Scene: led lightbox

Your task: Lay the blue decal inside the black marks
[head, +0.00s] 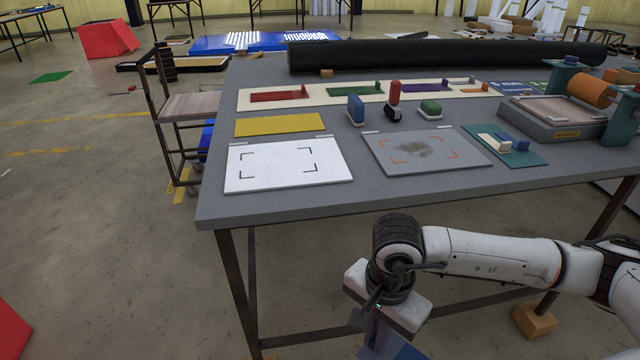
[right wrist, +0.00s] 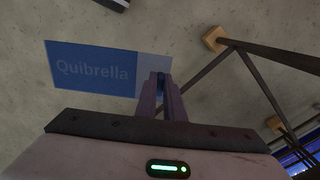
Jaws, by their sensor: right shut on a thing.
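The blue decal (right wrist: 92,68) has white lettering reading "Quibrella" and a paler strip at its right end. My right gripper (right wrist: 159,82) is shut on that pale end in the right wrist view. In the head view my right gripper (head: 376,338) points down in front of the table, below its top, and part of the decal (head: 408,351) shows at the bottom edge. The black corner marks (head: 243,157) are on a white panel (head: 275,178) at the table's front left, with nothing inside them. My left gripper is not in view.
A grey panel (head: 375,153) with orange marks and a dark smudge lies right of the white panel. A yellow sheet (head: 280,125) lies behind. Small blue, red and green blocks stand near the middle. The table's front edge (head: 330,211) lies between my right gripper and the panels.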

